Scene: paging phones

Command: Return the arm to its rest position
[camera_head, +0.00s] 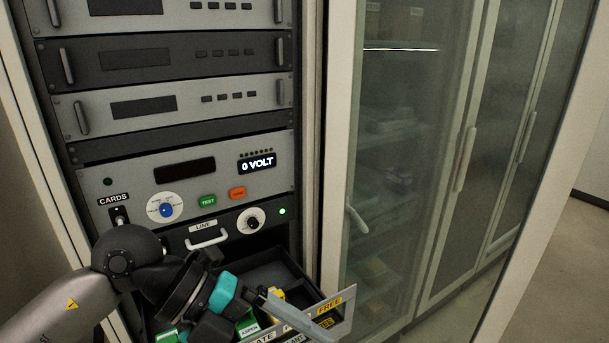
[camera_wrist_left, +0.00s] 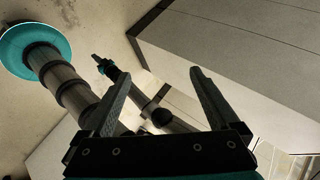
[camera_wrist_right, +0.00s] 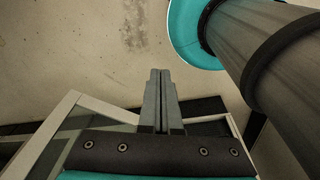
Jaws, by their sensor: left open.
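My left arm (camera_head: 128,255) comes in from the lower left in the head view, in front of the equipment rack. Its gripper overlaps the open drawer (camera_head: 341,303) at the bottom; I cannot tell whether they touch. In the left wrist view the left gripper (camera_wrist_left: 157,75) has its two dark fingers well apart, with nothing held between them.
The drawer holds several cards, including a green one (camera_head: 246,322), and its front bears a yellow FREE label (camera_head: 329,306). Above it are a panel with a blue knob (camera_head: 166,209) and a LINE drawer handle (camera_head: 207,238). Glass cabinet doors (camera_head: 400,150) stand at right.

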